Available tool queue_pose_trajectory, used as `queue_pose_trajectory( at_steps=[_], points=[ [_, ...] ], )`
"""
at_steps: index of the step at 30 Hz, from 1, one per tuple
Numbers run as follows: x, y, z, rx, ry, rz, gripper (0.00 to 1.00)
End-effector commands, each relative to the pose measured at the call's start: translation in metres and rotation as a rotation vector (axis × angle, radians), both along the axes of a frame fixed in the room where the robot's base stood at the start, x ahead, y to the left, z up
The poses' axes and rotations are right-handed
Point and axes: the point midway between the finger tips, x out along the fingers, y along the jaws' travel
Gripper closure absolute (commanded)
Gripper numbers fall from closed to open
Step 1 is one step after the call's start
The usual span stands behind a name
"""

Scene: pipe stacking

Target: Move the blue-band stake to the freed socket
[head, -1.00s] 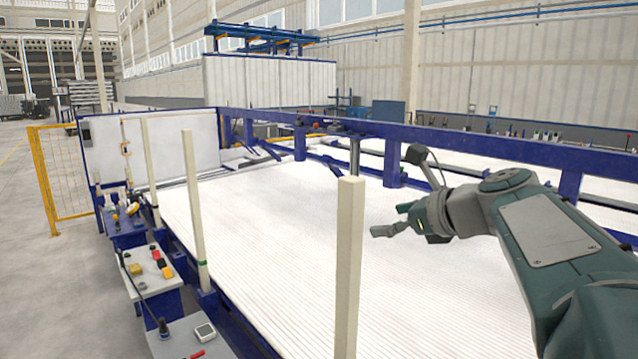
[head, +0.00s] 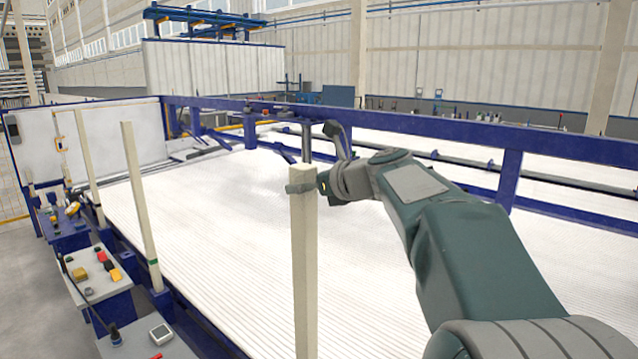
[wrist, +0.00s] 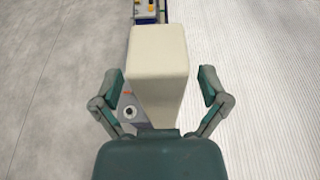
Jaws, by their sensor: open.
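The nearest stake (head: 305,275) is cream, square and upright in the head view. Its lower end is out of frame, and no blue band shows on its visible part. My gripper (head: 312,185) is at the top of this stake. In the wrist view, the stake's top (wrist: 157,48) stands between the two open fingers of my gripper (wrist: 159,88), with gaps at both sides. A second upright stake (head: 138,195) has a green band low down. I cannot make out an empty socket.
A wide bed of white pipes (head: 215,235) lies right of the stakes, bounded by a blue frame beam (head: 400,125). Control boxes (head: 95,275) with coloured buttons stand along the left side. A white panel (head: 110,135) closes the far left end.

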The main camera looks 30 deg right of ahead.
Motion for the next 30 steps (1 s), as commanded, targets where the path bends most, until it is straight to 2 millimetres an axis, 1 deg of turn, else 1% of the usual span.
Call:
queue_pose_trajectory(
  at_steps=[4,11,14,15,17,18,23,30],
  points=[
    [0.006,0.002,-0.002,0.0,0.0,-0.001,0.06],
    [0.007,0.003,-0.002,0.0,0.0,-0.001,0.06],
    [0.007,0.003,-0.002,0.0,0.0,-0.001,0.46],
    [0.007,0.003,-0.002,0.0,0.0,-0.001,0.64],
    [0.007,0.003,-0.002,0.0,0.0,-0.001,0.9],
    [0.007,0.003,-0.002,0.0,0.0,-0.001,1.0],
    [0.007,0.003,-0.002,-0.001,0.001,-0.001,1.0],
    [0.007,0.003,0.014,-0.001,-0.003,0.001,1.0]
  ],
)
